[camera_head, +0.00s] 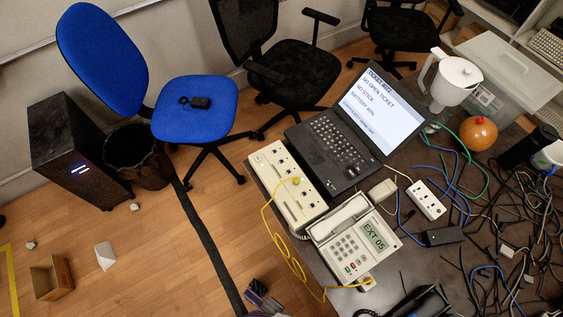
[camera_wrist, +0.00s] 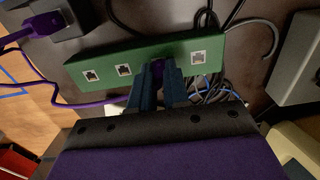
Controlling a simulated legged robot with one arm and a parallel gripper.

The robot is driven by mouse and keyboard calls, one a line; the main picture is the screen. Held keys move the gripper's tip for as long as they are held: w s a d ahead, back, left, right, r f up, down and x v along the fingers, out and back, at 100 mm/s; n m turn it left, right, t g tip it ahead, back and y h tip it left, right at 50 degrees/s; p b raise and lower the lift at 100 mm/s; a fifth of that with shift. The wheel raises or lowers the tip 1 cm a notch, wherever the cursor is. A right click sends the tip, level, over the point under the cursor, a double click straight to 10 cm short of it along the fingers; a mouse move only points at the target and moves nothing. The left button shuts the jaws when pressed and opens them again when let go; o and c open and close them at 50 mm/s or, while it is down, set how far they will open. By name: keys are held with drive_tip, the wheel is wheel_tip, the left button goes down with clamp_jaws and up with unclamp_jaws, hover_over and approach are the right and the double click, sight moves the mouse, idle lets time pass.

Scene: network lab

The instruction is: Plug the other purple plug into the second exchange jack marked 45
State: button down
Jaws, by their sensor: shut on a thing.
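The green exchange box (camera_wrist: 110,57) with a row of jacks crosses the wrist view; its markings are too small to read. Two jacks show left of my gripper and one jack (camera_wrist: 198,57) on its right. My gripper (camera_wrist: 158,82) is shut on a purple plug (camera_wrist: 157,67) at the box's face, between those jacks. The fingers hide most of the plug, and I cannot tell whether it is seated. A purple cable (camera_wrist: 103,104) runs to it from the left. Another purple plug (camera_wrist: 42,25) sits at a dark grey box (camera_wrist: 73,17) at the top left.
Tangled cables (camera_head: 510,220) cover the right side. Dark cables and a grey box (camera_wrist: 298,65) lie beside the green box.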

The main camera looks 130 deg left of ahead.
drive_tip(key=shift+r, duration=0.15)
drive_tip(key=shift+r+p, duration=0.75)
drive_tip(key=shift+r, duration=1.2)
drive_tip(key=c, duration=1.7)
unclamp_jaws()
clamp_jaws()
drive_tip(key=shift+a, duration=0.1)
